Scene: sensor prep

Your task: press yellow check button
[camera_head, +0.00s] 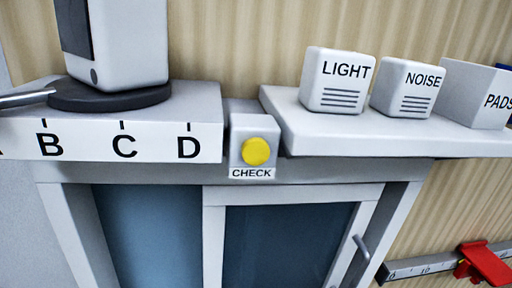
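The yellow check button (256,151) is a round button on the front of a small light-grey box (254,122). A label reading CHECK (252,173) is below it. The box sits between the lettered ledge on the left and the white shelf on the right. Nothing covers the button. I cannot tell from this one view whether it is pressed in. My gripper is not in view.
A white device (126,45) stands on a dark round base (108,97), a metal rod (25,98) beside it, above letters B, C, D. LIGHT (337,80), NOISE (407,88) and PADS (478,94) boxes stand right. Below are glass doors (285,245) and a red slider (485,264).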

